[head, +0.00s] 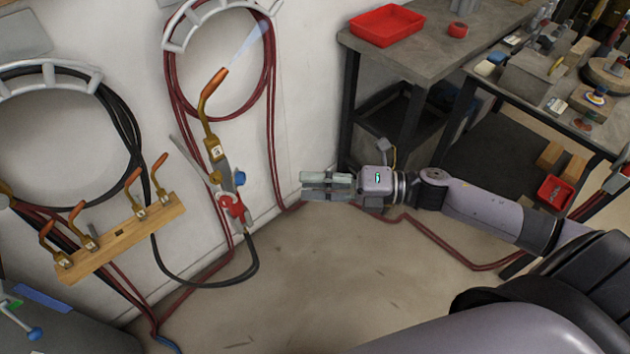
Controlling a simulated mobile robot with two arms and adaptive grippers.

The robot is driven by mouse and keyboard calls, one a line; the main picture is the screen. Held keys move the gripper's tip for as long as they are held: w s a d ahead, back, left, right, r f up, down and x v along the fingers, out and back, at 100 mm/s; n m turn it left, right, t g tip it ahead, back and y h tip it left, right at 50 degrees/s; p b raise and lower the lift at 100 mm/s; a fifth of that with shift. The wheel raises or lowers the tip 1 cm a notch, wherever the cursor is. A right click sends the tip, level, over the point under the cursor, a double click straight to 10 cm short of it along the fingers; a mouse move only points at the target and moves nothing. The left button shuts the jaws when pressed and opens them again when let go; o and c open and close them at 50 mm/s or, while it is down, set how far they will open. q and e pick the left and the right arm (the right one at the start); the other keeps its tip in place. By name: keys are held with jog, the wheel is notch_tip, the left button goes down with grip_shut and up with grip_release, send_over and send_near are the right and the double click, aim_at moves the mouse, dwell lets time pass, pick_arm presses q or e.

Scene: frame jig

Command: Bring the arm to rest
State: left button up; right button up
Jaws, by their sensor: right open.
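My right arm reaches in from the right side of the head view, and its forearm is roughly level. My right gripper (327,185) points left, with its two fingers apart and nothing seen between them. It is in the air in front of the white wall's lower part, right of the hanging torch and apart from it. My left gripper does not show.
A torch (218,160) with a copper tip, red and blue knobs hangs by the wall. A wooden rack (120,236) holds several copper tips. Red hoses (272,90) hang coiled. A grey table (430,50) with a red tray (387,25) stands behind. The floor (330,270) below is mostly clear.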

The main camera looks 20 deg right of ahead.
dwell(0.4)
jog(key=w+d+f+m+t+h, duration=0.3)
jog(key=d+f+m+h, duration=0.3)
jog(key=f, duration=0.4)
jog(key=w+d+f+m+t+h, duration=0.25)
jog(key=d+f+m, duration=0.35)
jog(key=f+m, duration=0.4)
jog(key=s+d+f+m+g+h, duration=0.1)
jog(key=s+d+f+m+h, duration=0.1)
jog(key=f, duration=0.4)
jog(key=s+d+f+m+g+h, duration=0.1)
jog(key=s+d+f+m+h, duration=0.15)
jog(key=f, duration=0.45)
jog(key=s+a+f+m+g+h, duration=0.3)
jog(key=s+f+m+g, duration=0.35)
jog(key=s+f, duration=1.1)
jog(key=s+a+f+m+g, duration=0.2)
jog(key=s+a+f, duration=0.1)
jog(key=s, duration=0.6)
jog(key=s+a+f+m+g, duration=0.2)
jog(key=s+a+f, duration=0.1)
jog(key=s, duration=0.6)
jog(key=shift+s+a+f, duration=0.4)
jog(key=shift+a, duration=0.25)
jog(key=shift+w, duration=0.1)
jog(key=shift+c, duration=1)
